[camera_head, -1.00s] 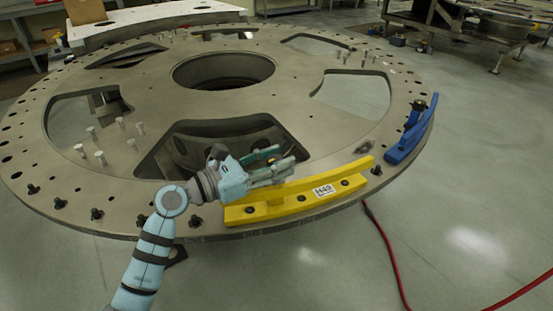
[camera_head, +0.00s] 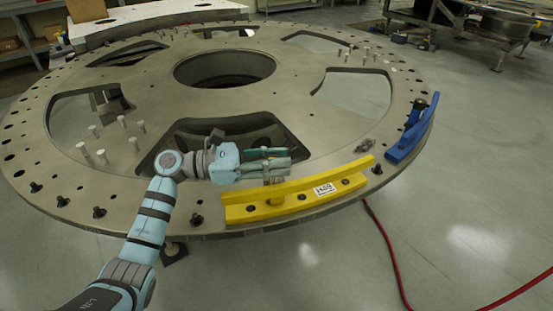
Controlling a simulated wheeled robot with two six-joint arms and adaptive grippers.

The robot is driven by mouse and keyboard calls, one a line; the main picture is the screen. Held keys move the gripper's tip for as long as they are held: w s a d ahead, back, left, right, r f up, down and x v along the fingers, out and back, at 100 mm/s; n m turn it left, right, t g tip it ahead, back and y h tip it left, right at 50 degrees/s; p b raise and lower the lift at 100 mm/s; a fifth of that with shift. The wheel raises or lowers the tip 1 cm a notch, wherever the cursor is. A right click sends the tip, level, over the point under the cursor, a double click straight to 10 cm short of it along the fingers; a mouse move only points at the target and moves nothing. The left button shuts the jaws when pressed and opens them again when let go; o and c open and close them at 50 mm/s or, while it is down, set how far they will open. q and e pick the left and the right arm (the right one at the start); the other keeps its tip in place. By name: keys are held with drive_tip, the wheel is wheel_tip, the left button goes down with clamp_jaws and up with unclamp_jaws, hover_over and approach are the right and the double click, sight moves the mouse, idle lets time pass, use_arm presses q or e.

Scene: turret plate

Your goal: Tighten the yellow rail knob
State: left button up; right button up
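The yellow rail (camera_head: 345,174) lies along the near right rim of the turret plate (camera_head: 110,75), with a white label on its face. A small tan post-like part (camera_head: 276,192), possibly the knob, stands at the rail just below my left fingertips and is partly hidden by them. My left gripper (camera_head: 286,164) points right, above the rail's left half. Its two fingers look close together from this angle; whether they touch or grip the knob is unclear. My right gripper is not in view.
A blue rail (camera_head: 408,141) sits further right on the plate's rim. Several upright pins (camera_head: 102,156) and dark bolts (camera_head: 99,212) stand on the plate's left side. The plate has large cutouts. A red cable (camera_head: 388,248) runs across the floor at right.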

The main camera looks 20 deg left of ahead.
use_arm(q)
drive_tip(key=o, duration=0.5)
drive_tip(key=shift+f, duration=0.1)
drive_tip(key=v, duration=1.2)
